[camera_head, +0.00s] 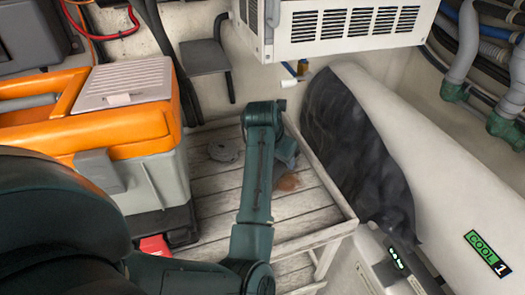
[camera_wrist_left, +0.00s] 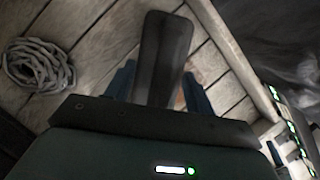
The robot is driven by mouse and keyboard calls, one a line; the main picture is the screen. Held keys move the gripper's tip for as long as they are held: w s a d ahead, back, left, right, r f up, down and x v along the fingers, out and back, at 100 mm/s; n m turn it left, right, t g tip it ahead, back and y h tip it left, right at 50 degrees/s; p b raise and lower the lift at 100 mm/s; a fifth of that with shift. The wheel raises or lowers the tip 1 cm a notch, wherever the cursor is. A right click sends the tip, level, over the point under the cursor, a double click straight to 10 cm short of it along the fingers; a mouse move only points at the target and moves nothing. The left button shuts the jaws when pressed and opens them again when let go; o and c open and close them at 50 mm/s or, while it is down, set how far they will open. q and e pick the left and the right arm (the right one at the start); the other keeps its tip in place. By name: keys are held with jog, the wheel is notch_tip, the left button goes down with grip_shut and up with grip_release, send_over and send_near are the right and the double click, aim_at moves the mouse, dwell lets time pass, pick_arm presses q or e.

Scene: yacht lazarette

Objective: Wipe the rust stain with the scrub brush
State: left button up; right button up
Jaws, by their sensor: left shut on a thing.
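The rust stain (camera_head: 289,183) is an orange-brown patch on the pale slatted wooden bench (camera_head: 215,205), partly covered by my left arm in the head view. A sliver of it shows in the left wrist view (camera_wrist_left: 180,98), beside the brush. My left gripper (camera_wrist_left: 158,78) has blue fingers shut on the scrub brush (camera_wrist_left: 166,45), of which a long dark part shows between them. In the head view the brush and fingertips are hidden behind my arm. I cannot tell whether the brush touches the slats. My right gripper is out of view.
A grey rope coil (camera_head: 226,150) lies on the bench left of my arm. An orange-and-grey box (camera_head: 130,125) stands at the left. A white vented unit (camera_head: 340,25) overhangs the back, and a large white casing (camera_head: 440,150) with a dark covering bounds the right.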

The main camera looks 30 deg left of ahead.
pick_arm(q)
jog(key=shift+s+d+f, duration=0.3)
jog(key=shift+d+f, duration=0.1)
jog(key=shift+f, duration=0.25)
jog(key=shift+w+a, duration=0.25)
jog(key=shift+a, duration=0.3)
jog(key=shift+w+a, duration=1)
jog(key=shift+a, duration=0.2)
jog(key=shift+w+d+r, duration=0.15)
jog(key=shift+w+d, duration=0.75)
jog(key=shift+w, duration=0.1)
jog(key=shift+s+d+r, duration=0.15)
jog(key=shift+s+d, duration=0.5)
jog(key=shift+d, duration=0.1)
jog(key=shift+s+d+r, duration=0.1)
jog(key=shift+s+d, duration=0.55)
jog(key=shift+d, duration=0.1)
